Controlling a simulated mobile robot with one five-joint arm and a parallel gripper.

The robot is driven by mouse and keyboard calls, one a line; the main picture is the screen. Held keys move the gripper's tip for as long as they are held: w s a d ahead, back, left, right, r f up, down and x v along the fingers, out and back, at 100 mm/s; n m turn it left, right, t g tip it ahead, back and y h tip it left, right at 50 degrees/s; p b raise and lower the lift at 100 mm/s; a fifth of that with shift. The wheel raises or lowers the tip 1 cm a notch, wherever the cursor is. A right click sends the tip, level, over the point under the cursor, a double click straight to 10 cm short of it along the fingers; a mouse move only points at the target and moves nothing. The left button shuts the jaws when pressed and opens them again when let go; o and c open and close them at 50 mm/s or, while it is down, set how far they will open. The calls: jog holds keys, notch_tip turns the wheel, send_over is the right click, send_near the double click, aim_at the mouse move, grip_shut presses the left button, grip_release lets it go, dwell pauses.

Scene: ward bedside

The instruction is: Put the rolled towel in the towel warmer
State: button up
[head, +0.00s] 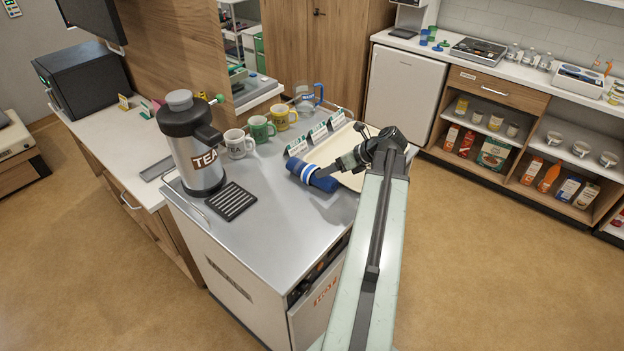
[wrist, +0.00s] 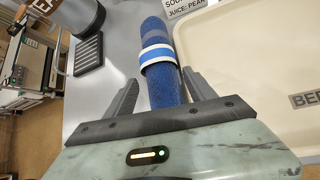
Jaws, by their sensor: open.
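The rolled towel (head: 313,176) is blue with white bands and lies on the steel cart top, by the left edge of a cream tray. In the wrist view, the towel (wrist: 158,55) runs away from me between the two fingers. My gripper (wrist: 160,84) is open, with one finger on each side of the towel's near end; small gaps seem to show beside it. In the head view my gripper (head: 343,163) is at the towel's right end. A dark box-shaped appliance (head: 82,82) on the left counter may be the towel warmer; no label on it is readable.
On the cart (head: 272,212) stand a tea urn (head: 192,150), a drip grille (head: 231,201), three mugs (head: 259,130), and a row of label cards (head: 318,132). The cream tray (head: 347,180) lies beside the towel.

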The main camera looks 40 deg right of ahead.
aim_at(310, 168)
jog(key=shift+w+a+f, duration=0.1)
jog(key=shift+w+f, duration=0.25)
jog(key=shift+f, duration=0.05)
jog(key=b+x, duration=0.3)
jog(key=x, duration=0.2)
jog(key=shift+b, duration=0.3)
jog(key=shift+r, duration=0.1)
jog(key=c, duration=1.2)
jog(key=shift+r+p, duration=0.15)
jog(key=shift+p, duration=0.15)
jog(key=shift+r, duration=0.25)
notch_tip(310, 168, up, 3)
jog(key=p, duration=0.3)
jog(key=shift+r+p, duration=0.1)
jog(key=shift+p, duration=0.25)
jog(key=s+d, duration=0.3)
jog(key=s, duration=0.1)
jog(key=s+d, duration=0.4)
jog(key=s+d+r+p, duration=0.1)
jog(key=s+d, duration=0.2)
jog(key=s, duration=0.1)
jog(key=shift+s+d, duration=0.15)
jog(key=shift+d, duration=0.05)
